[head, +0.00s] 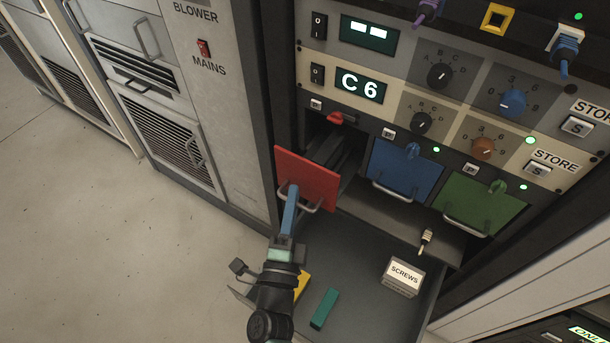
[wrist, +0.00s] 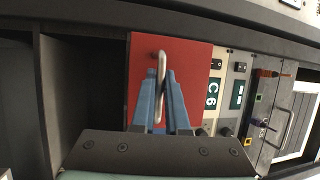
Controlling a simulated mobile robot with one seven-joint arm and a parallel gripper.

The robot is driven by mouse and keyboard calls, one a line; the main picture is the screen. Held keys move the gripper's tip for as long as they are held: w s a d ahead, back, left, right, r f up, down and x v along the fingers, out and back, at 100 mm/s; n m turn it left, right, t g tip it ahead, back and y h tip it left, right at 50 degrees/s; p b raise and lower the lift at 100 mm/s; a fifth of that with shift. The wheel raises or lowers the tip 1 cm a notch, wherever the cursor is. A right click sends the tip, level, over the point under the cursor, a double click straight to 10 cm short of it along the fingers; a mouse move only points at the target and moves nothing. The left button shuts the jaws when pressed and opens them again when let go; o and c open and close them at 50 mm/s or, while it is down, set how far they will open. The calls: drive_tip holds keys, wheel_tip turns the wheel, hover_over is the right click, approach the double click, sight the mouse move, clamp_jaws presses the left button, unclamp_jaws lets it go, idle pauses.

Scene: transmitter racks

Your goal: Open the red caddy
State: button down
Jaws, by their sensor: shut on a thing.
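The red caddy (head: 306,180) has a red front plate with a metal loop handle at its lower edge. In the head view its front stands out from the rack, left of the blue caddy, with a dark open slot behind it. My gripper (head: 290,206) is at the handle, and its blue fingers are shut on it. In the wrist view the red front (wrist: 190,62) fills the middle, and the handle (wrist: 160,88) runs between the two fingers of my gripper (wrist: 161,85). A red latch (head: 338,118) shows above the slot.
The blue caddy (head: 405,172) and green caddy (head: 480,204) sit to the right, each with a handle and latch. Below, an open drawer or shelf (head: 352,262) bears a SCREWS box (head: 403,277), a teal block (head: 324,308) and a yellow thing (head: 301,287). The floor at left is clear.

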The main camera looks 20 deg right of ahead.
drive_tip(key=shift+s+a+p, duration=0.15)
drive_tip(key=shift+s+a, duration=0.3)
drive_tip(key=shift+a, duration=0.15)
drive_tip(key=shift+s+a+p, duration=0.15)
drive_tip(key=shift+s+a, duration=0.25)
drive_tip(key=shift+a, duration=0.2)
drive_tip(key=c, duration=1.2)
unclamp_jaws()
drive_tip(key=v, duration=1.3)
drive_tip(key=shift+p, duration=0.3)
drive_tip(key=shift+f, duration=0.15)
